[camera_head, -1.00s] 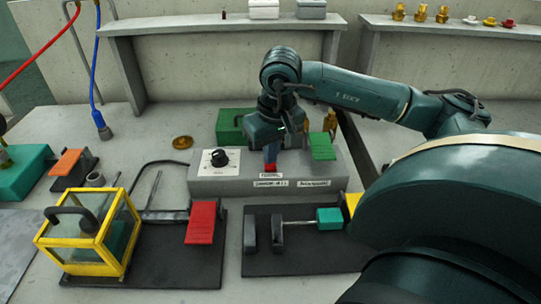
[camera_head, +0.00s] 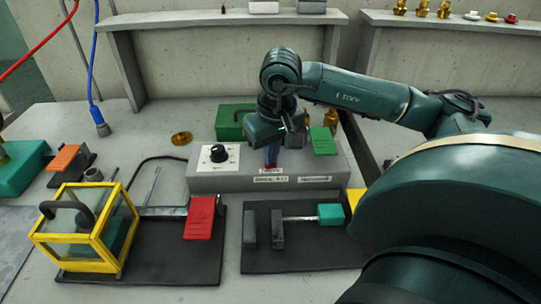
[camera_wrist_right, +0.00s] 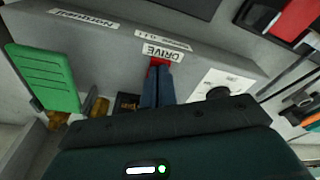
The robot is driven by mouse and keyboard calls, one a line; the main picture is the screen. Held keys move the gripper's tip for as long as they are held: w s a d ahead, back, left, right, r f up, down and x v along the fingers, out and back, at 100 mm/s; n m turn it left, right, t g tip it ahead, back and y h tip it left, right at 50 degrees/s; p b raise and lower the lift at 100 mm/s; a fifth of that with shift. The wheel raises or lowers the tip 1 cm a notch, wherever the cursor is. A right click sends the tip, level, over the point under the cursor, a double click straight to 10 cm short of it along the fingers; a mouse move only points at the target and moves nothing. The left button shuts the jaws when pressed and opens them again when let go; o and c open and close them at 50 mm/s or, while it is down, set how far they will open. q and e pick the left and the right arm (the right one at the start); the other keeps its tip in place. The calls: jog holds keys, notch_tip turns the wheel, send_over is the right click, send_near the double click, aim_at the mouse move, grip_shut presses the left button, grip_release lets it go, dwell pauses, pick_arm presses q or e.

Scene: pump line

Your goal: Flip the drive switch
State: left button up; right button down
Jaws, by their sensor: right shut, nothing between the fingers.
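The drive switch (camera_wrist_right: 158,62) shows as a small red piece beside the "DRIVE" label (camera_wrist_right: 163,50) on the grey control box. In the head view only a little red of the switch (camera_head: 265,169) shows at the box's front. My right gripper (camera_head: 271,163) points down over the box at the switch. Its blue-grey fingers are closed together with nothing between them. In the wrist view the fingertips (camera_wrist_right: 156,70) are right at the red piece and hide part of it; I cannot tell whether they touch. My left gripper is out of view.
The box (camera_head: 230,183) also carries a black knob (camera_head: 218,153) and stands by a green flap (camera_head: 322,141). A red flap (camera_head: 200,217) and a yellow-framed case (camera_head: 85,228) lie in front. A green block (camera_head: 331,214) is at front right.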

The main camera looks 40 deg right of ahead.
notch_tip(320, 180, up, 7)
jog(key=p, duration=0.4)
jog(key=shift+p, duration=0.4)
jog(key=shift+s+f, duration=0.1)
dwell(0.5)
